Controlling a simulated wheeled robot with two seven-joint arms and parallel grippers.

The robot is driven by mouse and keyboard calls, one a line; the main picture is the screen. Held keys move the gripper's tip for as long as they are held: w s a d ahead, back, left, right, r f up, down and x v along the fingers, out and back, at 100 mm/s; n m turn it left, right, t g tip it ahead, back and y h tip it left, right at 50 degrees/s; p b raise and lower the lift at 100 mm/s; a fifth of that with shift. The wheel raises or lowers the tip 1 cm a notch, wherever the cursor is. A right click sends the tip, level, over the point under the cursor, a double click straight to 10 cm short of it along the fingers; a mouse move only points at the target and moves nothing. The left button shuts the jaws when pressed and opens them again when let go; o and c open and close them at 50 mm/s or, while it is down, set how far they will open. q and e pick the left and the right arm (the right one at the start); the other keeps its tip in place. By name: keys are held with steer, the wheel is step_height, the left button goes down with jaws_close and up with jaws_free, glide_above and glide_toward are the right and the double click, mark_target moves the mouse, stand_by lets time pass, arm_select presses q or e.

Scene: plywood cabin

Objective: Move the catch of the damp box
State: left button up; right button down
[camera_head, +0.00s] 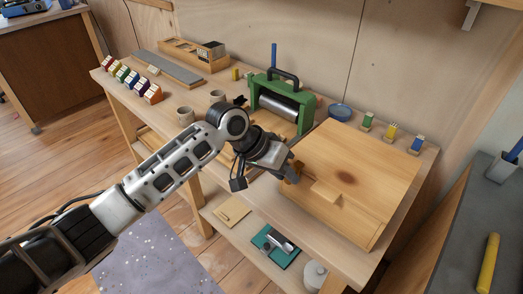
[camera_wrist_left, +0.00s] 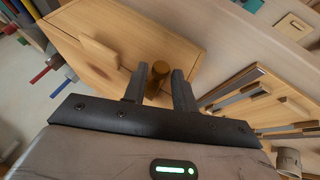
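The damp box (camera_head: 362,170) is a pale wooden box with a flat lid, a dark round spot and a small wooden block on top. It stands on the right part of the bench and also shows in the left wrist view (camera_wrist_left: 120,38). Its brown, brass-like catch (camera_wrist_left: 158,74) is at the box's edge, between the two fingers of my left gripper (camera_wrist_left: 159,82). The fingers are close together, one on each side of the catch. In the head view my left gripper (camera_head: 292,172) is at the box's left edge and partly covers the catch. My right gripper is not in view.
A green press with a roller (camera_head: 282,103) stands left of the box. A blue bowl (camera_head: 339,112) and small coloured blocks (camera_head: 390,132) are behind it. A lower shelf holds a teal tray (camera_head: 275,246).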

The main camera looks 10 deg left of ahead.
arm_select(q)
steer(key=v, duration=1.3)
steer(key=shift+a+r+b, duration=0.2)
steer(key=shift+b, duration=0.1)
steer(key=s+f+n+t, duration=0.2)
steer(key=f+t, duration=0.1)
steer(key=f, duration=0.7)
steer(key=s+f+n+t, duration=0.2)
steer(key=s+f, duration=0.1)
steer(key=f, duration=0.7)
steer(key=s+a+f+t+y, duration=0.1)
steer(key=s+a+f+y, duration=0.1)
steer(key=s, duration=0.5)
steer(key=s+a+f+t+y, duration=0.1)
steer(key=s+a+f+y, duration=0.1)
steer(key=s+a+f, duration=0.3)
steer(key=shift+s+a+f+m+t, duration=0.3)
steer(key=shift+s+f+t, duration=0.1)
steer(key=shift+s+f, duration=0.45)
